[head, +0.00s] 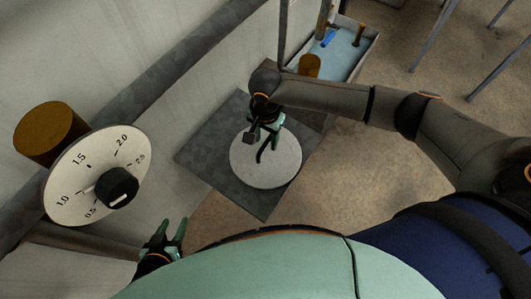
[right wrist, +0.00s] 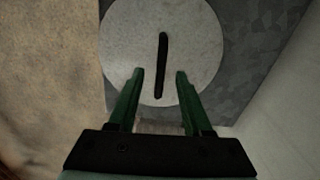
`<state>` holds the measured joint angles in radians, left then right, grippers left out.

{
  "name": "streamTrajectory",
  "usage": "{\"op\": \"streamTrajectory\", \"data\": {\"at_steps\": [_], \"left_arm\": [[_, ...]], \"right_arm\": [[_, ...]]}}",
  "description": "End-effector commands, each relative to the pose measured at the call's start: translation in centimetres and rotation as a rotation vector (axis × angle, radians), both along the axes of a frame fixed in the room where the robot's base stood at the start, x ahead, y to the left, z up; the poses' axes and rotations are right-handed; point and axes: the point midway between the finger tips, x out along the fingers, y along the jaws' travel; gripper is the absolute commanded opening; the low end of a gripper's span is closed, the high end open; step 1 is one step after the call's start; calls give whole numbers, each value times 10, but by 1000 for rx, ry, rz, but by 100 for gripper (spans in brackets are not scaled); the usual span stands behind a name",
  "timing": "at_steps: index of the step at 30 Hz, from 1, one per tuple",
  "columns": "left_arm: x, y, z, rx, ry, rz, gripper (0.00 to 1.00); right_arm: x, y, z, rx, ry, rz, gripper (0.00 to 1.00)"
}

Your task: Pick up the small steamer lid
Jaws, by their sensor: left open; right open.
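The small steamer lid (head: 281,168) is a round pale grey disc with a black bar handle. It lies on a dark grey square plate (head: 211,150) in the middle of the head view. In the right wrist view the lid (right wrist: 126,38) shows face-on, with its handle (right wrist: 162,66) upright in the picture. My right gripper (head: 266,138) is over the lid, with its open green fingers (right wrist: 159,76) on either side of the handle's lower end; I cannot tell if they touch it. My left gripper (head: 173,236) is open and empty at the lower left, away from the lid.
A round white dial (head: 75,175) with a black knob stands at the left by a brown cylinder (head: 48,130). A blue-lined tray (head: 345,52) with small items is at the top. Pale walls rise at the left.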

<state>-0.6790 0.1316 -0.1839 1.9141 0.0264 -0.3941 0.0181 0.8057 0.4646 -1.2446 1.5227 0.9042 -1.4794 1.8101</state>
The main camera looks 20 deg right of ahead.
Motion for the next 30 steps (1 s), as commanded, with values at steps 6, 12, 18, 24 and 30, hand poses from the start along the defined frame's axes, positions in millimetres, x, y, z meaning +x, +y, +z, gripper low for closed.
{"op": "streamTrajectory", "data": {"at_steps": [6,12,18,24,30], "left_arm": [[0,0,0,0,0,0,50],[0,0,0,0,0,0,50],[0,0,0,0,0,0,50],[0,0,0,0,0,0,50],[0,0,0,0,0,0,50]], "right_arm": [[0,0,-4,1,-1,1,50],[0,0,-3,1,-1,1,33],[0,0,-3,1,-1,1,10],[0,0,-3,1,-1,0,0],[0,0,-3,1,-1,0,0]]}}
